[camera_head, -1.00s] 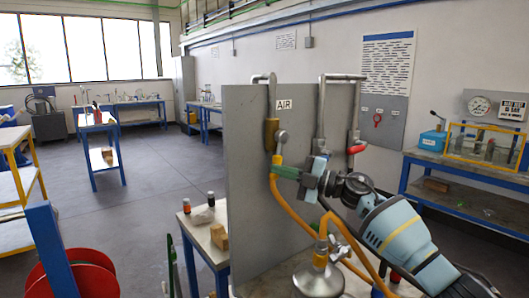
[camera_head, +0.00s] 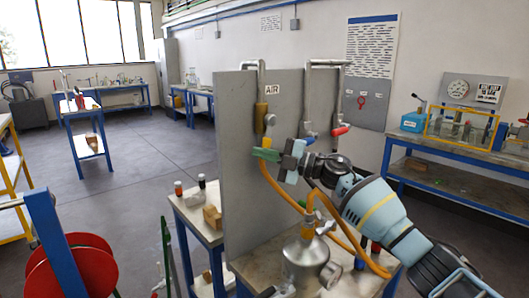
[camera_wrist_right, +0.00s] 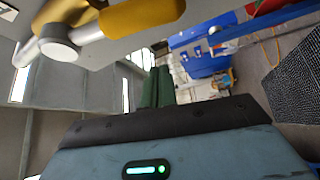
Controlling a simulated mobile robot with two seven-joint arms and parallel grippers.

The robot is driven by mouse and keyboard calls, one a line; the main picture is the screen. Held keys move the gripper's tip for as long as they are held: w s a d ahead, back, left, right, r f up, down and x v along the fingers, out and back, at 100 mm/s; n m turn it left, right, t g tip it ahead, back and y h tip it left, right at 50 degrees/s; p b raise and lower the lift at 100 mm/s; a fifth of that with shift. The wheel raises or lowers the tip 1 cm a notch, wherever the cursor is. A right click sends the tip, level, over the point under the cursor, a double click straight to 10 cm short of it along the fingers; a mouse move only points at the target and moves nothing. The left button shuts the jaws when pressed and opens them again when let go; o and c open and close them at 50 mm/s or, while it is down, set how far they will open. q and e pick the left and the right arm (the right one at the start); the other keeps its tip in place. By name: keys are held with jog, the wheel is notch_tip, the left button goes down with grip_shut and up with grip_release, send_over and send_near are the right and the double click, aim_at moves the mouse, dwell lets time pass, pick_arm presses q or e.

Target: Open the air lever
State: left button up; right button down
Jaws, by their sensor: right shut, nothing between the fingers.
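The air lever (camera_head: 261,118) has a yellow handle and hangs upright on the grey panel (camera_head: 237,175), below the AIR sign (camera_head: 273,89). In the right wrist view, the yellow handle (camera_wrist_right: 145,15) runs along the top, beside a round metal valve end (camera_wrist_right: 58,50). My right gripper (camera_head: 258,153) has green fingers, shut and empty, just below the lever's lower end. The green fingers also show in the wrist view (camera_wrist_right: 157,86), below and apart from the handle. My left gripper is out of view.
An orange hose (camera_head: 280,190) loops below my gripper to a metal flanged vessel (camera_head: 304,258) on the bench. Small bottles (camera_head: 202,181) and a wooden block (camera_head: 212,217) stand left of the panel.

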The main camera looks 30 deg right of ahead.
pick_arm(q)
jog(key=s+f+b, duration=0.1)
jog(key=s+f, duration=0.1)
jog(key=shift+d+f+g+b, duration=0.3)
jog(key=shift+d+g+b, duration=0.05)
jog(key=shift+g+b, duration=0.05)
pick_arm(e)
jog(key=v, duration=1)
jog(key=shift+w+d, duration=0.2)
jog(key=shift+d, duration=0.05)
